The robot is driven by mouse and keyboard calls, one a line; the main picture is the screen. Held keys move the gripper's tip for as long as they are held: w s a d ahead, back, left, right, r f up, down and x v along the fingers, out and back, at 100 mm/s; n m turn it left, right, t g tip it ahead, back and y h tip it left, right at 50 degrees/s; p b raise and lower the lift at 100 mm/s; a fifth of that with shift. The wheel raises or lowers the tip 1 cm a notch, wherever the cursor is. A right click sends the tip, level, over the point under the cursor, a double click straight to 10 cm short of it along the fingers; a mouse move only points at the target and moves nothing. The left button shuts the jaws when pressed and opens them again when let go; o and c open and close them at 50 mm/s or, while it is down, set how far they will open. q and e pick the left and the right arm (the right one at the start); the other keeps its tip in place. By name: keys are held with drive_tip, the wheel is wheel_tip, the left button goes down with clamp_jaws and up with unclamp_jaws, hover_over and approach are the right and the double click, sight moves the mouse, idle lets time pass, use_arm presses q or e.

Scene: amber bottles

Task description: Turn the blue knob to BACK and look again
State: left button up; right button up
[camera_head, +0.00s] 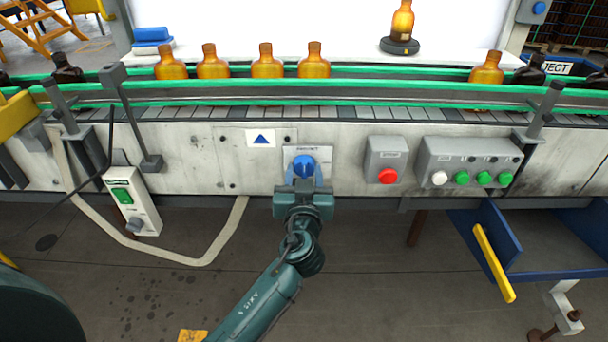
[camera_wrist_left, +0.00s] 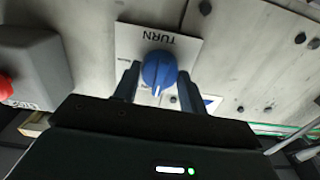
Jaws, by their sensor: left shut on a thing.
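The blue knob (camera_head: 304,165) sits on a pale plate on the front of the conveyor, below a blue triangle sign (camera_head: 261,139). In the left wrist view the knob (camera_wrist_left: 159,72) has a white pointer line toward the bottom of the picture. The word TURN on its plate (camera_wrist_left: 133,40) appears upside down there. My left gripper (camera_head: 304,184) reaches up from below, and in the wrist view its fingers (camera_wrist_left: 158,88) are on either side of the knob, shut on it. Where BACK is marked cannot be read. My right gripper is not in view.
Several amber bottles (camera_head: 267,62) stand on the conveyor behind green rails (camera_head: 350,93). One bottle (camera_head: 402,20) stands on a dark round base. A red button box (camera_head: 387,160) and a panel of buttons (camera_head: 468,163) are to the right. A blue bin (camera_head: 555,274) stands lower right.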

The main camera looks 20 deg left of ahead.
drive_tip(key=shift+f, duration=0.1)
use_arm(q)
drive_tip(key=m, duration=0.3)
drive_tip(key=shift+b, duration=0.3)
drive_tip(key=m, duration=0.5)
drive_tip(key=shift+r, duration=0.1)
drive_tip(key=m+p, duration=0.2)
drive_tip(key=m, duration=0.4)
drive_tip(key=shift+r, duration=0.1)
drive_tip(key=m+p, duration=0.1)
drive_tip(key=m, duration=0.1)
drive_tip(key=shift+m, duration=0.7)
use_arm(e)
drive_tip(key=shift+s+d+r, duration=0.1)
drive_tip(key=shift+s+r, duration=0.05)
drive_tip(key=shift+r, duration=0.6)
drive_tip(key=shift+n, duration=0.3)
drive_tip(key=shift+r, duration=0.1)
use_arm(q)
drive_tip(key=o, duration=1)
